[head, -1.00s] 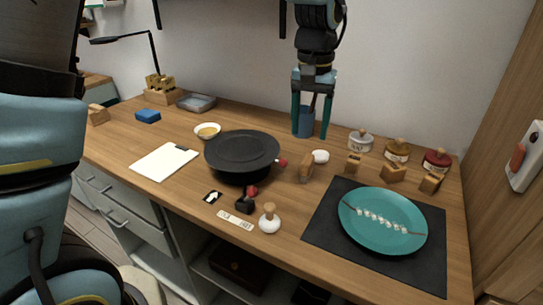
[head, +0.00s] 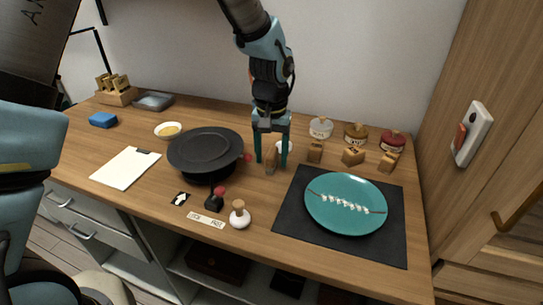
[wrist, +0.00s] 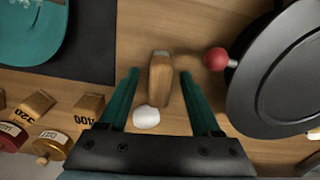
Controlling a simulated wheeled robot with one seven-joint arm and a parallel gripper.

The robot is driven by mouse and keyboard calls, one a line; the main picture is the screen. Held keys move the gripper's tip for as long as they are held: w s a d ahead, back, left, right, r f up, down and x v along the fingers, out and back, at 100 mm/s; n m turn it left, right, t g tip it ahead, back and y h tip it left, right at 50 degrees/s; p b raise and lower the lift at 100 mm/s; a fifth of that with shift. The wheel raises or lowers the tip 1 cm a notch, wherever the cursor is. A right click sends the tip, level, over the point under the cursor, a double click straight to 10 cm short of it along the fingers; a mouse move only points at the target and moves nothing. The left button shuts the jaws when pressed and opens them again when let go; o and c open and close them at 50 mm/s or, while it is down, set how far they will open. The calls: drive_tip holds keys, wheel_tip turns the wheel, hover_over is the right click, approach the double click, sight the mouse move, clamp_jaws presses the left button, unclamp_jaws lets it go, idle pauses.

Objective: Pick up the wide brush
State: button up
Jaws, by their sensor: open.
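In the wrist view, the wooden piece (wrist: 160,77) has a pale grey end at the top of the picture. My gripper (head: 272,164) is open and low over it, fingers pointing down. In the wrist view, my gripper's teal fingers (wrist: 159,76) are on both sides of the piece, with gaps on each side. A small white round thing (wrist: 146,117) lies close to its near end. Whether the fingertips touch the bench cannot be told.
The black turntable (head: 206,150) with a red knob is close on the left. A teal plate (head: 345,204) lies on a dark mat (head: 290,226) to the right. Wooden blocks (head: 353,156) and lidded jars (head: 356,134) stand behind the mat. A white-bulbed tool (head: 239,217) stands near the front edge.

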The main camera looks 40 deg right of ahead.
drive_tip(key=shift+f, duration=0.15)
clamp_jaws()
idle(0.4)
